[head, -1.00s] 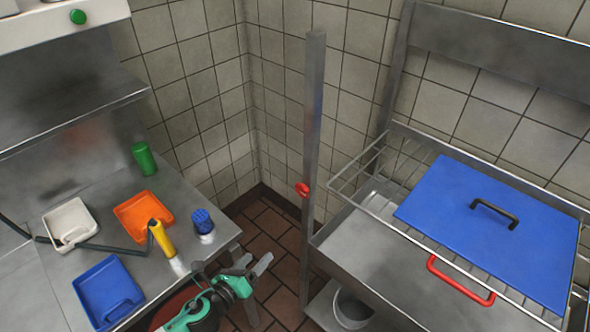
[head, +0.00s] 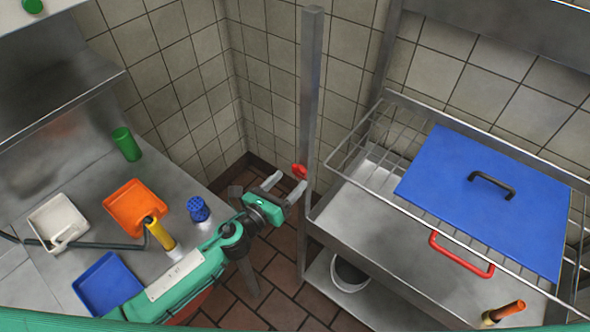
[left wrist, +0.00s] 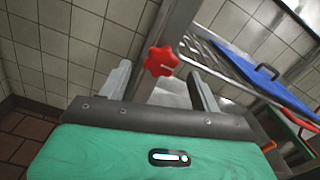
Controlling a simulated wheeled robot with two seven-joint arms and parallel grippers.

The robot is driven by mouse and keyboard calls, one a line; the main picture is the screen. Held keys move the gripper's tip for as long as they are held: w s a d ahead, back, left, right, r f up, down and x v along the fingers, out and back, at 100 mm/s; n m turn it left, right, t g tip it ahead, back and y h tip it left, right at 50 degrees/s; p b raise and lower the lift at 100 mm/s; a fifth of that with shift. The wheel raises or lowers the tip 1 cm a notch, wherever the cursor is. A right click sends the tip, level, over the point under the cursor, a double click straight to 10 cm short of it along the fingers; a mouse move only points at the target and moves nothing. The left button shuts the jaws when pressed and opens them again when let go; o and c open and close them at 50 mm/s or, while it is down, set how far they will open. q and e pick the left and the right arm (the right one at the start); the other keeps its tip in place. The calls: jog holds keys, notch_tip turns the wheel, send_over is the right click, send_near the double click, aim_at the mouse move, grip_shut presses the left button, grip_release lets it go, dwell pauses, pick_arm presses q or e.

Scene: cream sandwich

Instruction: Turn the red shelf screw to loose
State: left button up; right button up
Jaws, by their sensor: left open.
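The red shelf screw (head: 299,170) is a small knob on the left side of the upright metal post (head: 312,90). In the left wrist view the screw (left wrist: 161,61) shows as a red lobed knob, beyond my fingers and roughly between them, a little left of the middle. My left gripper (head: 286,184) is open, with its two grey fingers pointing up and right toward the screw. In the left wrist view the gripper (left wrist: 160,88) has nothing between its fingers that I can see is gripped. Whether a finger touches the screw is unclear. My right gripper is not in view.
Tiled walls stand behind.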

aim_at(298, 173)
pick_arm(q)
jog(key=shift+x, duration=1.25)
jog(key=shift+w+d+p, duration=0.3)
jog(key=shift+w+d, duration=0.05)
jog(key=shift+w, duration=0.1)
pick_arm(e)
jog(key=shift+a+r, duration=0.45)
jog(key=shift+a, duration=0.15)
pick_arm(q)
jog(key=shift+c, duration=0.6)
jog(key=c, duration=0.8)
jog(key=shift+c, duration=0.2)
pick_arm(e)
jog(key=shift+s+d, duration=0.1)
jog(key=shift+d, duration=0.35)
